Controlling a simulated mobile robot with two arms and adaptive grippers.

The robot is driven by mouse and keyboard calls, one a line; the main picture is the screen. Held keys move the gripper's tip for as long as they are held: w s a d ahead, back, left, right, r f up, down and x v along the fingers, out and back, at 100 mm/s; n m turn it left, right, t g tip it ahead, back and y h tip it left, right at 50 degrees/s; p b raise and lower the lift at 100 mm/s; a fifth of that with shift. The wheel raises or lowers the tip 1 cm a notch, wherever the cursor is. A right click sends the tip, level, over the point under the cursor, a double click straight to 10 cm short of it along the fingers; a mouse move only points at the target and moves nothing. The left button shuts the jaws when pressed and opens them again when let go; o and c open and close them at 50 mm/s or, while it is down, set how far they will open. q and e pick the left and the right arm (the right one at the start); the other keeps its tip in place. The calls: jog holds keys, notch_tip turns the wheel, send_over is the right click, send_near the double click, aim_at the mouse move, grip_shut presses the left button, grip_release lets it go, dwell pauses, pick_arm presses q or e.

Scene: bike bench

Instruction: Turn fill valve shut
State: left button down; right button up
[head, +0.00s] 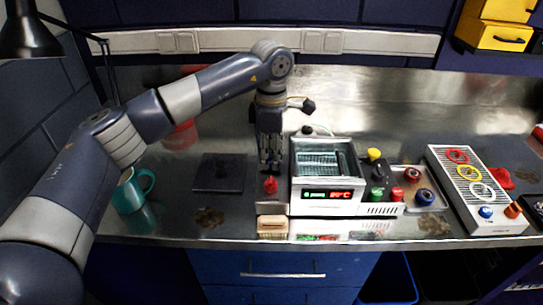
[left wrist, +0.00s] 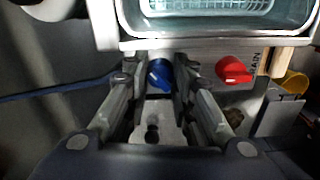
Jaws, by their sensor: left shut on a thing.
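The blue valve knob (left wrist: 160,74) is in the left wrist view, on the side of the tank unit, between the two fingers of my left gripper (left wrist: 159,80). The gripper is shut on it. In the head view my left gripper (head: 270,165) points down at the left side of the tank unit (head: 325,180) and hides the blue knob. A red valve knob (left wrist: 233,70) sits to the right of the blue one, with a partly visible label ending in "AIN". The red knob also shows in the head view (head: 270,185), just in front of the fingers. My right gripper is not in view.
A wooden-backed brush (head: 272,222) lies in front of the valves. Colored knobs (head: 377,193) and a white panel with rings (head: 470,185) are at right.

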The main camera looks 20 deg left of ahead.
pick_arm(q)
jog(key=n+b, duration=0.1)
jog(key=n, duration=0.4)
jog(key=shift+n, duration=0.3)
jog(key=n, duration=0.5)
jog(key=shift+b, duration=0.3)
jog(key=c, duration=1.3)
grip_release()
